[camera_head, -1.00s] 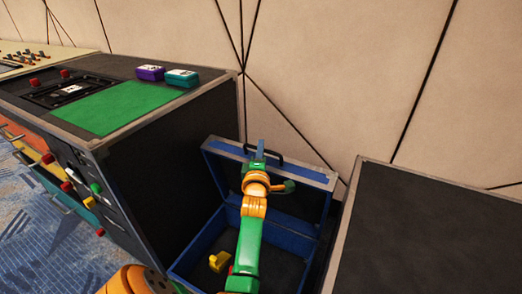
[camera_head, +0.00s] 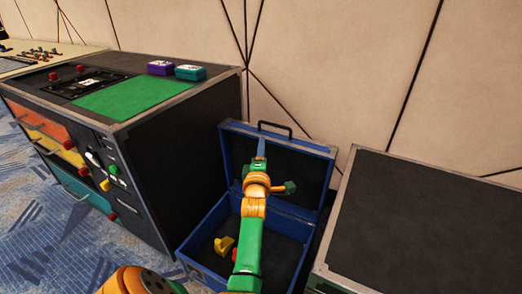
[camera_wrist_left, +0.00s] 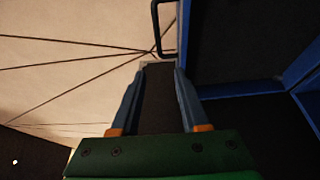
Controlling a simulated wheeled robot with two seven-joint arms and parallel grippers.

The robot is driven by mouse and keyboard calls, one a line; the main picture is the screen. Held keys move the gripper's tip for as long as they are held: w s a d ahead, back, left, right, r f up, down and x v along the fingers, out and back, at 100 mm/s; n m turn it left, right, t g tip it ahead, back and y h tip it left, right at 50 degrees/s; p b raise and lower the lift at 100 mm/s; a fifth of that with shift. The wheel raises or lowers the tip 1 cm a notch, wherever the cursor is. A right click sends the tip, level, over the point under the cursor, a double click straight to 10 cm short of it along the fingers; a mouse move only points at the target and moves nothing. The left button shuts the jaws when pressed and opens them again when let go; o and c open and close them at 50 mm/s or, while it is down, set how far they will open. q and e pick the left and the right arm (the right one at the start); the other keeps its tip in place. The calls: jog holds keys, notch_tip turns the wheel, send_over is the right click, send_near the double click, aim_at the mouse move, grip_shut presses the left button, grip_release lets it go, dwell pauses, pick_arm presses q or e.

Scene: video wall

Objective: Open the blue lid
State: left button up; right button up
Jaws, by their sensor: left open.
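The blue lid (camera_head: 322,152) of the case stands raised at the back, its dark inner side facing me and a black handle (camera_head: 274,125) at its top edge. The blue case body (camera_head: 205,222) is open below it. My left gripper (camera_head: 260,147) is in front of the lid's inner side, near its upper left part; contact cannot be told. In the left wrist view the gripper (camera_wrist_left: 156,75) has its fingers apart with nothing clearly held, and the lid's blue edge (camera_wrist_left: 238,91) is to the right. My right gripper is not in view.
A yellow object (camera_head: 223,245) and a small red one lie inside the case. A dark cabinet with a green mat (camera_head: 122,98) stands left, and a black-topped box (camera_head: 435,215) stands close on the right. The wall is behind.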

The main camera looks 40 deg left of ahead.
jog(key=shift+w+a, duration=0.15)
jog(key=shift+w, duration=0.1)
